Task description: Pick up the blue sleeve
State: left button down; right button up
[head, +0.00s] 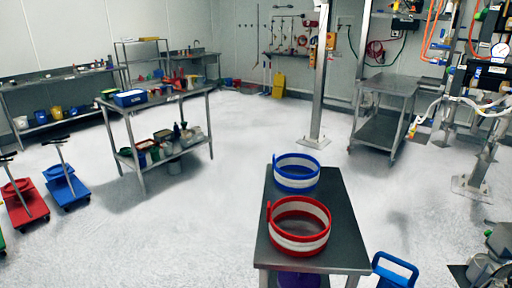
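The blue sleeve (296,185) is a short ring with blue rims and a white band. It stands upright at the far end of a narrow dark-topped table (334,205) in the head view. A larger red-rimmed sleeve with a white band (298,242) stands on the same table, closer to me. Its top lies just in front of the blue sleeve in the picture. Neither of my grippers shows in the head view, and nothing is seen holding either sleeve.
A purple item (298,280) sits under the table, and a blue handled object (395,270) stands at its right. Steel equipment (480,262) is at the lower right. A steel post (318,90) rises behind the table. The floor (190,220) left of the table is clear.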

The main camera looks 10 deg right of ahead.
aim_at(290, 183)
jog(key=i+j+z, duration=0.1)
jog(key=i+j, duration=0.8)
